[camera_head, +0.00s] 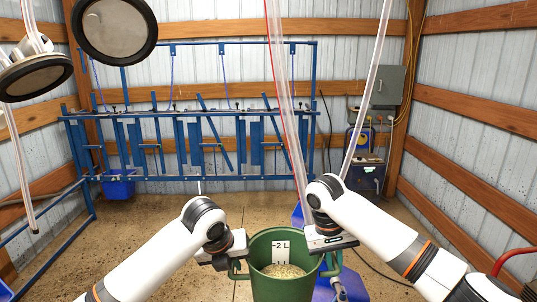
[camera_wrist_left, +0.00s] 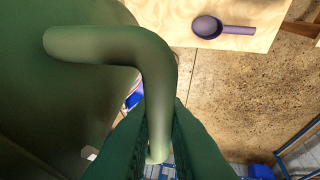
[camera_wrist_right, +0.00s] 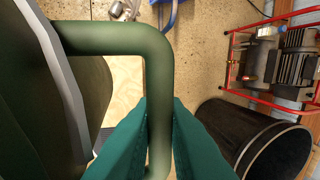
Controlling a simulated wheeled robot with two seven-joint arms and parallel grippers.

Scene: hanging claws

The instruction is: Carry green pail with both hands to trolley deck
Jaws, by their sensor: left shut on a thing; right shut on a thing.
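The green pail (camera_head: 283,286) is held upright between my two grippers at the bottom middle of the head view. It has a white label reading "2 L" inside and grainy pale contents. My left gripper (camera_head: 232,264) is shut on the pail's left handle, which fills the left wrist view (camera_wrist_left: 150,75) as a bent green bar between the fingers. My right gripper (camera_head: 332,256) is shut on the right handle, seen between the teal fingers in the right wrist view (camera_wrist_right: 158,75). I cannot make out the trolley deck for certain.
A wooden surface with a purple scoop (camera_wrist_left: 222,28) lies below in the left wrist view. The right wrist view shows a black bin (camera_wrist_right: 258,140) and a red-framed machine (camera_wrist_right: 275,55). Clear hoses (camera_head: 290,120) hang near my right gripper. A blue stall frame (camera_head: 190,130) stands behind open floor.

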